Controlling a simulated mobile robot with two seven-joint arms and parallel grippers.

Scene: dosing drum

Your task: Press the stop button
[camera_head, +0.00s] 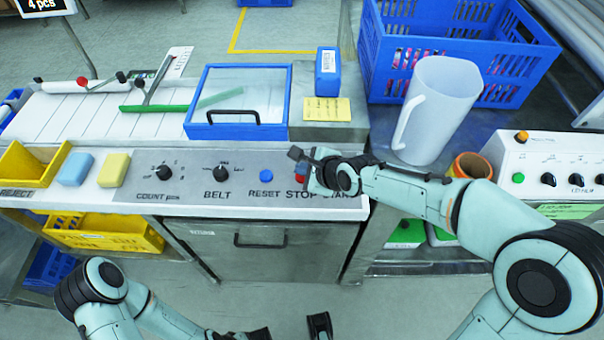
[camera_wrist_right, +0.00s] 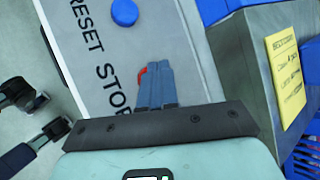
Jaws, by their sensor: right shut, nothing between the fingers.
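The red stop button (camera_head: 299,170) is on the grey control panel (camera_head: 120,190), above the printed word STOP. My right gripper (camera_head: 298,156) is over it and hides most of it. In the right wrist view, a red edge of the stop button (camera_wrist_right: 141,76) shows beside the shut, empty fingers (camera_wrist_right: 157,78). I cannot tell whether the fingertips touch it. The blue reset button (camera_head: 266,176) is just left of the stop button, and also shows in the wrist view (camera_wrist_right: 125,12). My left gripper (camera_head: 283,333) is low in front of the cabinet, fingers apart, empty.
Two black knobs (camera_head: 163,172) (camera_head: 221,173) stand left on the panel. A lidded blue-framed box (camera_head: 190,107) is behind the buttons. A white jug (camera_head: 437,110), a blue crate (camera_head: 455,50) and a white control box (camera_head: 560,160) stand to the right. START is largely covered by my right arm.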

